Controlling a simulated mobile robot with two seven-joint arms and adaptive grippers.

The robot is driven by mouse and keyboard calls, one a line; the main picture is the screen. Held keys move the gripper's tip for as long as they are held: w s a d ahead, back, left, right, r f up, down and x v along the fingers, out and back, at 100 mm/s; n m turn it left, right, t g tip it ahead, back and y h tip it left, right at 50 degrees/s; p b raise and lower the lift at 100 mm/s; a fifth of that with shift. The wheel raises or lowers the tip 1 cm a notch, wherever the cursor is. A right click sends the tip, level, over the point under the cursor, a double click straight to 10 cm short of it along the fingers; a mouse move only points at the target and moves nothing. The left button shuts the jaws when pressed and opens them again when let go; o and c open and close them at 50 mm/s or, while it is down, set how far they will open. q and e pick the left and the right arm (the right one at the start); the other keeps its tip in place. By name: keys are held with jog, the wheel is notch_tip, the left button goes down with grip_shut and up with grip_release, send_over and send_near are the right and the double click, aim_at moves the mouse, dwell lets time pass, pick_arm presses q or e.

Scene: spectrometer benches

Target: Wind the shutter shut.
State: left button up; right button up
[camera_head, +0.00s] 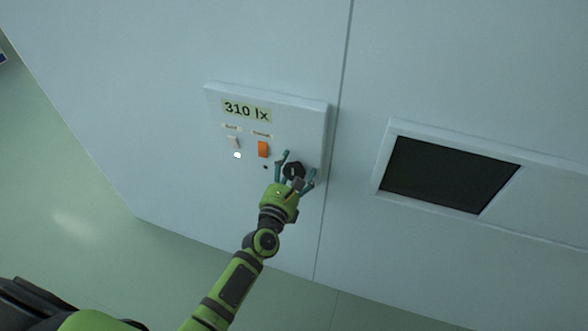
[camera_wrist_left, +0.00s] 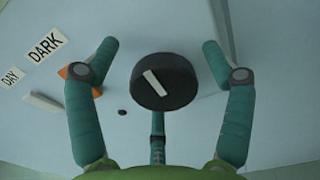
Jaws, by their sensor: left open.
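A round black knob (camera_head: 293,170) with a pale pointer line sits at the lower right of a pale wall panel (camera_head: 300,120). In the left wrist view the knob (camera_wrist_left: 165,84) is near the middle, its pointer tilted. My left gripper (camera_head: 298,164) is open, with its teal fingers on either side of the knob. In the wrist view gaps show between the fingers and the knob. A dark square opening (camera_head: 446,175) in a pale frame is on the wall to the right. I cannot tell whether a shutter covers it. My right gripper is not in view.
The panel also has a "310 lx" display (camera_head: 246,110), an orange rocker switch (camera_head: 263,149), a pale switch (camera_head: 234,143) and a small bright white spot (camera_head: 237,155). Labels DAY and DARK show in the wrist view. Open green floor (camera_head: 75,210) lies at the lower left.

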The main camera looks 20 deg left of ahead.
pick_arm(q)
jog(key=c, duration=1.1)
jog(key=shift+r, duration=0.1)
